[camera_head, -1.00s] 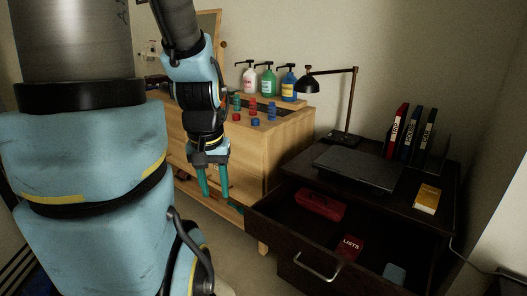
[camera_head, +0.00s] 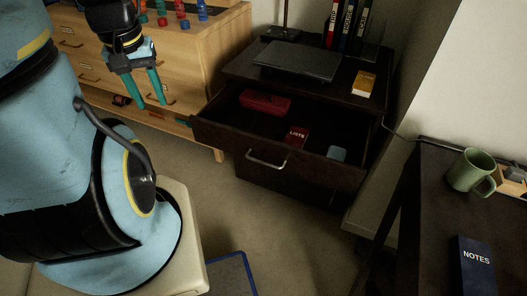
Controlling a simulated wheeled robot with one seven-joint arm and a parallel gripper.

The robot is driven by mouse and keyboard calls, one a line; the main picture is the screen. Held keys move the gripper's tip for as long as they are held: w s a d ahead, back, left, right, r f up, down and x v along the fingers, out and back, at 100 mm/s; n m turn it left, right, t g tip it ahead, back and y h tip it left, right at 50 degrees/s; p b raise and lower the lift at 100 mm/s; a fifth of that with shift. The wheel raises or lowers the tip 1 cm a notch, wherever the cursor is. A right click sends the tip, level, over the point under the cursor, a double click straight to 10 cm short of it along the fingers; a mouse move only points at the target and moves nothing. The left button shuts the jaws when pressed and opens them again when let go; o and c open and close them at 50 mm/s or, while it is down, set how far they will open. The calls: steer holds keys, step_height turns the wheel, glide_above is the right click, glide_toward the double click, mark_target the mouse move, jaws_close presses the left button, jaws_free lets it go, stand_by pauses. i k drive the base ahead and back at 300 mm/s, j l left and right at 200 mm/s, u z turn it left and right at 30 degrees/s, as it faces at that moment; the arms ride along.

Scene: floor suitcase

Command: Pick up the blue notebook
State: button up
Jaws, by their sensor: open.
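A dark blue notebook (camera_head: 475,266) marked "NOTES" lies on the dark desk (camera_head: 436,190) at the lower right of the head view, partly cut off by the bottom edge. My gripper (camera_head: 146,103) hangs at the upper left with its two green fingers pointing down and apart. It is open and empty, in front of the wooden dresser and far to the left of the notebook.
A green mug (camera_head: 470,171) stands on the desk beyond the notebook. A dark cabinet (camera_head: 230,66) has an open drawer (camera_head: 225,134) holding a red case (camera_head: 265,102), a red "LISTS" book (camera_head: 296,137) and a light blue item (camera_head: 337,153). Carpet (camera_head: 270,215) between is clear.

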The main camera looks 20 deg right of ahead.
mark_target(474, 274)
steer(key=i+l+z, duration=0.1)
steer(key=z, duration=0.75)
steer(key=l+z, duration=0.15)
steer(key=z, duration=0.8)
steer(key=i, duration=0.05)
